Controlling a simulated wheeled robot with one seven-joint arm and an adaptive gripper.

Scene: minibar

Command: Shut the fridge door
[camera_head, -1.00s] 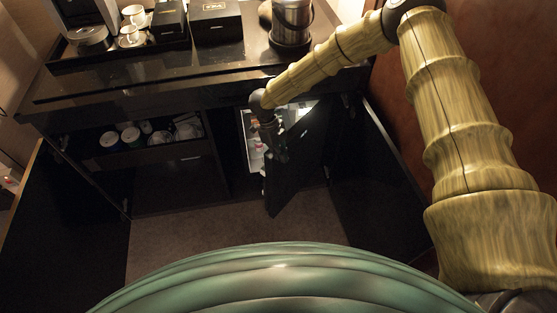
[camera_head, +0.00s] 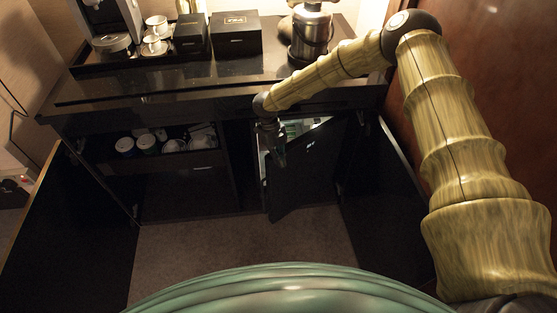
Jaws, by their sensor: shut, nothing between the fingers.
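The fridge door (camera_head: 309,172) is a dark panel low in the cabinet, standing partly open. It hinges on its right side, and its free left edge stands out toward me. A strip of the lit fridge interior (camera_head: 303,126) shows above the door and at its left. My gripper (camera_head: 280,160) is dark and points down at the upper part of the door's free edge. It is shut with nothing in it. Whether its fingers touch the door is too dark to tell.
Open cabinet doors stand at the left (camera_head: 65,232) and right (camera_head: 385,205). A shelf with cups (camera_head: 147,143) is left of the fridge. The counter (camera_head: 240,68) above holds black boxes (camera_head: 235,35), a tray of cups and a metal bucket (camera_head: 310,32). Carpet (camera_head: 240,250) in front is clear.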

